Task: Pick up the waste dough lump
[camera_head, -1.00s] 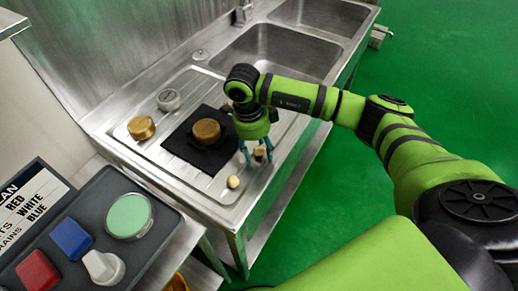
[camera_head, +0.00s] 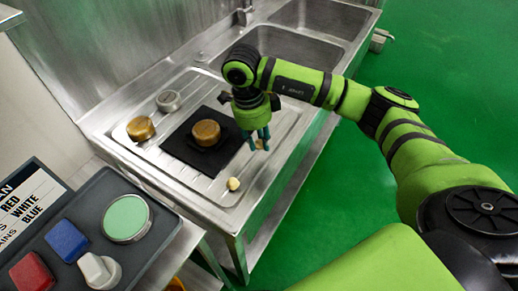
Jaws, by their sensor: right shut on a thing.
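My right gripper (camera_head: 257,143) is shut on a small tan lump (camera_head: 260,145), which looks like the waste dough lump. The fingers point down and hide most of it. The gripper is over the right side of the steel drainboard, right of the black mat. A small pale cream ball (camera_head: 233,184) lies on the drainboard near its front edge, apart from the gripper. My left gripper is not in view.
A brass-coloured round piece (camera_head: 206,132) sits on the black mat (camera_head: 182,149). Another brass piece (camera_head: 141,128) and a grey round piece (camera_head: 169,100) stand to the left. Sink basins (camera_head: 275,50) lie behind. A control panel (camera_head: 150,245) is at front left.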

